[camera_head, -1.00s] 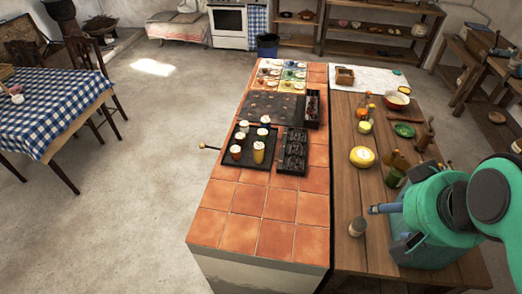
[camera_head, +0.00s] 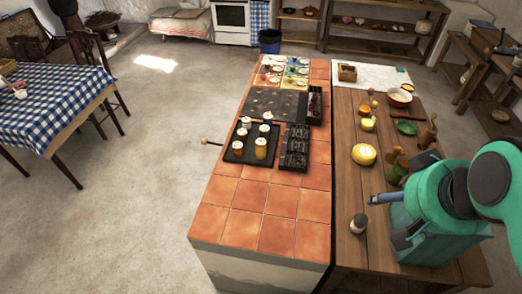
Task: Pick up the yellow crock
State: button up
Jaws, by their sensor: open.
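Several small jars with pale lids stand on a dark tray (camera_head: 237,157) on the tiled counter. The amber-yellow one (camera_head: 261,150) at the tray's front right looks most like the yellow crock, though its shape is small in view. A round yellow thing (camera_head: 363,155) with a pale top sits apart on the wooden counter; I cannot tell whether it is a crock or a cheese. My gripper (camera_head: 373,200) shows as a blue-grey tip pointing left from my teal arm, over the wooden counter. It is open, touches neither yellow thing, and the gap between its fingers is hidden.
A black moulded rack (camera_head: 294,148) stands right of the tray. A small bottle (camera_head: 358,223) stands near my gripper, and dark green vessels (camera_head: 398,169) stand behind it. The front tiles (camera_head: 260,215) are clear. A checked table (camera_head: 52,105) stands at left.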

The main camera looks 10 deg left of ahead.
jog(key=w+a+r+g+p, duration=0.1)
jog(key=w+a+r, duration=0.15)
jog(key=w, duration=0.65)
jog(key=w+a+r+g+p, duration=0.1)
jog(key=w+a+r, duration=0.15)
jog(key=w, duration=0.55)
jog(key=g+p, duration=0.4)
jog(key=p, duration=0.1)
send_over(261, 142)
notch_tip(261, 142, down, 34)
jog(key=shift+w+a+f+m, duration=0.1)
jog(key=shift+f+m, duration=0.2)
jog(key=shift+f, duration=0.25)
jog(key=shift+f, duration=4.3)
